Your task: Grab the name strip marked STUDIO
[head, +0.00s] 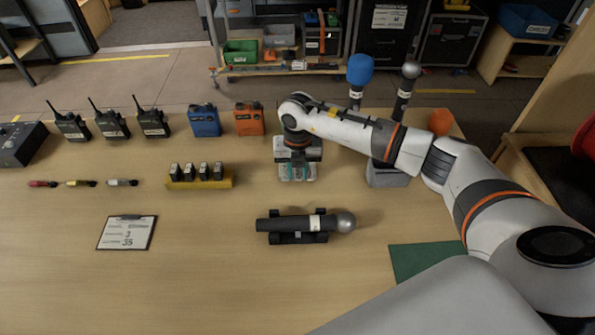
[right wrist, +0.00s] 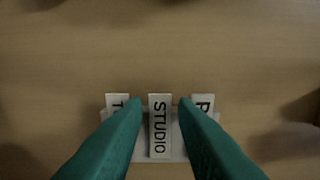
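The name strip marked STUDIO (right wrist: 160,132) is a white strip with dark letters, the middle one of three in the right wrist view. It stands in a pale holder (right wrist: 140,152). A strip starting with T (right wrist: 117,100) is to its left and one with a partly hidden letter (right wrist: 203,101) to its right. My right gripper (right wrist: 160,99) is open, its two green fingers on either side of the STUDIO strip with gaps showing. The fingers partly cover the outer strips. In the head view my right gripper (head: 297,172) points down and mostly hides the holder. My left gripper is not in view.
A microphone (head: 285,224) lies in a black cradle in front of the gripper. A yellow block (head: 200,184) with several small dark items is to the left, a grey stand (head: 388,177) with microphones to the right. A clipboard (head: 127,232) lies front left.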

